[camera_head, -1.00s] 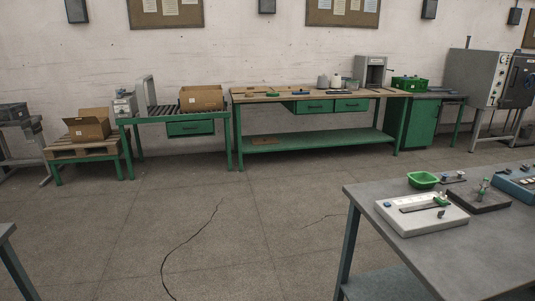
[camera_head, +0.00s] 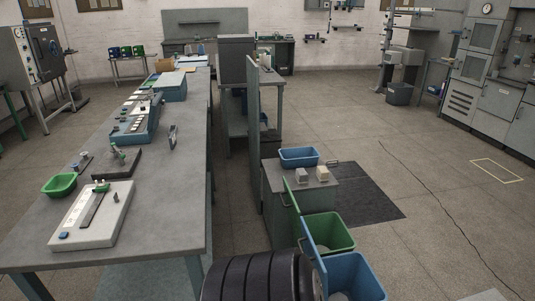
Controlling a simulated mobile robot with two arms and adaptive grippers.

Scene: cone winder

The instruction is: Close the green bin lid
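The green bin (camera_head: 328,234) stands on the floor at the lower middle of the head view, in front of a grey cabinet. Its green lid (camera_head: 291,208) stands up steeply along the bin's left side, so the bin is open at the top. The lower part of the lid is partly hidden behind a blue lid. Neither of my grippers is in view.
A blue bin (camera_head: 358,278) with a raised blue lid (camera_head: 314,246) stands just nearer than the green bin. The grey cabinet (camera_head: 285,228) bears a blue tray (camera_head: 299,157). A long grey table (camera_head: 178,205) runs along the left. Floor to the right is clear.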

